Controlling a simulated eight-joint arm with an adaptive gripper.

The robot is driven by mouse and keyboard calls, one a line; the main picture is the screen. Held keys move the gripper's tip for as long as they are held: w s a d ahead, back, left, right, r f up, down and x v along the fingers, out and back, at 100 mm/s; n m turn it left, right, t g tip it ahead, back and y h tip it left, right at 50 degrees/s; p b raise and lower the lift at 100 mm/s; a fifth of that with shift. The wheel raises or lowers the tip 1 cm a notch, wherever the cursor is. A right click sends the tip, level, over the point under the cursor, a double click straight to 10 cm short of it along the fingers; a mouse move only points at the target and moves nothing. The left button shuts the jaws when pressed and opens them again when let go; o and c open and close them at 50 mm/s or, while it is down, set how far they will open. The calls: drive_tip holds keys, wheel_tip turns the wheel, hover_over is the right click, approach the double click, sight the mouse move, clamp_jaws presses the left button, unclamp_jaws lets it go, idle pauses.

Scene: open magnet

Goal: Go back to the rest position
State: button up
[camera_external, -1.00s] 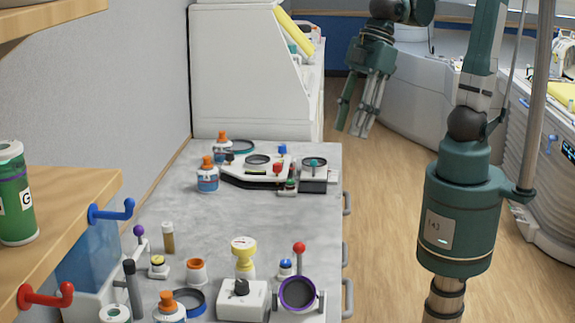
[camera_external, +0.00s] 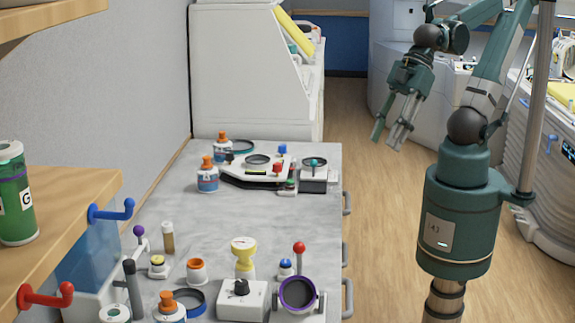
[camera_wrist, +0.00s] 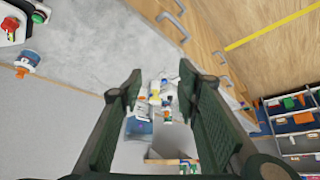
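My gripper (camera_external: 391,135) hangs in the air to the right of the grey worktop, above the wooden floor, with its fingers pointing down. Its fingers are apart and nothing shows between them. In the wrist view the two dark green fingers (camera_wrist: 158,88) stand well apart, with distant things seen beyond the gap. My arm rises from its green base at the right of the external view and bends over to the left. No object is held.
The grey worktop (camera_external: 240,208) carries several bottles, knobs and small devices. A white cabinet (camera_external: 245,75) stands behind it. Wooden shelves (camera_external: 60,200) with red and blue hooks are at the left. A curved white machine (camera_external: 385,70) stands behind my gripper. Floor around the gripper is clear.

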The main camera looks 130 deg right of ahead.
drive_tip(key=shift+s+f, duration=0.85)
drive_tip(key=shift+s, duration=0.15)
drive_tip(key=shift+f, duration=0.1)
wheel_tip(320, 180, down, 13)
drive_tip(key=b, duration=1.3)
drive_tip(key=shift+f+b, duration=0.2)
drive_tip(key=shift+b, duration=0.15)
drive_tip(key=shift+c, duration=0.5)
